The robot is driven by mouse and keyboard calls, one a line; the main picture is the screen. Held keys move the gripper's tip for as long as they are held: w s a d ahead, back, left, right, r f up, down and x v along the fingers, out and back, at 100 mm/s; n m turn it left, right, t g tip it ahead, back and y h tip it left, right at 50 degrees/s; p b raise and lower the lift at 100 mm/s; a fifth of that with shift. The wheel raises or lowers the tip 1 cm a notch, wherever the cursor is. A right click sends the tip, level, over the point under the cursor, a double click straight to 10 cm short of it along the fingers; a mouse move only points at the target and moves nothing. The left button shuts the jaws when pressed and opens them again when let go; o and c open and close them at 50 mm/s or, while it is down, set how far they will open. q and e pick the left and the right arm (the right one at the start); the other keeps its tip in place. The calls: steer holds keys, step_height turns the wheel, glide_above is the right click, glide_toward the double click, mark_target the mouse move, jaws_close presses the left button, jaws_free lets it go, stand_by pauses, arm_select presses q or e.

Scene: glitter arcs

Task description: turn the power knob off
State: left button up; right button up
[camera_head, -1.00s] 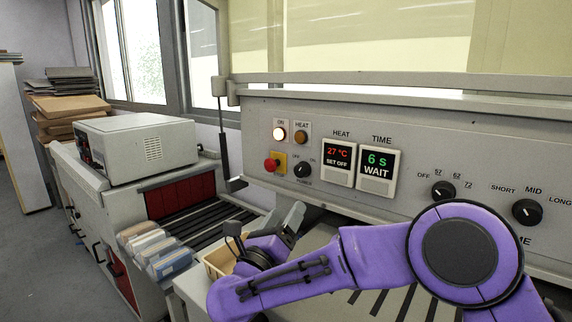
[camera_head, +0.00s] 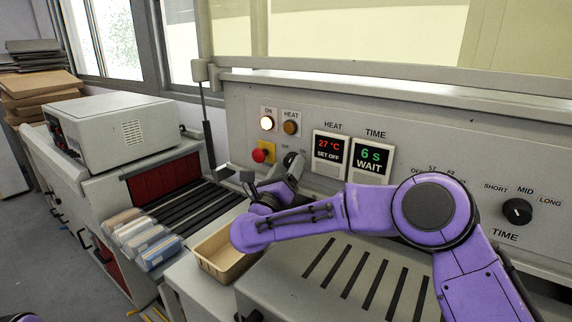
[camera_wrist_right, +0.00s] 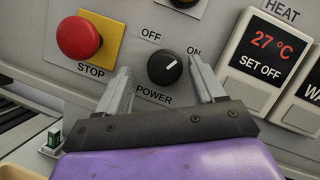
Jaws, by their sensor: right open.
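The power knob (camera_wrist_right: 165,67) is a round black dial between the OFF and ON labels in the right wrist view. Its white mark points up and right, towards ON. My right gripper (camera_wrist_right: 160,79) is open and empty, with one finger on each side below the knob; I cannot tell whether either touches it. In the head view the right gripper (camera_head: 272,177) is in front of the panel's lower left, and the knob (camera_head: 289,158) is partly hidden behind a finger. The ON lamp (camera_head: 267,123) glows. My left gripper is not in view.
A red stop button (camera_wrist_right: 85,37) on a yellow plate is left of the knob. The heat display (camera_head: 328,150) and time display (camera_head: 372,158) are to the right. A tan tray (camera_head: 222,262) sits below my right wrist. A slotted grey surface (camera_head: 300,300) lies under the arm.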

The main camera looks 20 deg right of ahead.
steer(key=shift+w+d+f, duration=0.15)
steer(key=shift+w+d, duration=0.1)
steer(key=shift+d, duration=0.05)
steer(key=shift+s+r, duration=0.25)
steer(key=shift+s, duration=0.2)
steer(key=c, duration=0.8)
steer(key=shift+c, duration=1.2)
steer(key=n+y, duration=0.1)
steer(key=n, duration=0.2)
steer(key=r+n+y+p, duration=0.1)
steer(key=n+y, duration=0.1)
steer(key=n, duration=0.2)
steer(key=n+y+p, duration=0.1)
steer(key=n, duration=0.2)
steer(key=shift+s+d+r+n, duration=0.1)
steer(key=shift+s+r+n, duration=0.05)
steer(key=shift+r+n, duration=0.15)
steer(key=shift+n+g+y+p, duration=0.3)
steer(key=shift+n+y+p, duration=0.3)
steer(key=shift+n+p, duration=0.8)
